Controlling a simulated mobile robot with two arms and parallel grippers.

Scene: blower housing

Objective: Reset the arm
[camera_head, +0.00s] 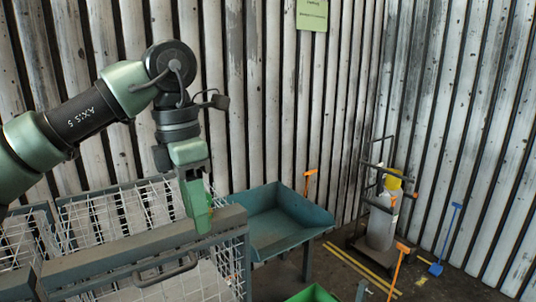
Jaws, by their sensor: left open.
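My left arm (75,118) comes in from the left, green and black, with "AXIS 5" on one link. Its wrist bends down, and my left gripper (198,212) points downward just over the grey top rail (125,252) of a wire mesh cage. Its green fingers are partly in line with the rail, so I cannot tell whether they touch it. I see nothing held in the open gripper. My right gripper is not in view.
A teal metal tray table (290,207) stands right of the cage. A green bin (312,294) is at the bottom edge. A trolley (372,250) with a pale container (382,225), orange and blue tools stand at right. Corrugated walls close off the back.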

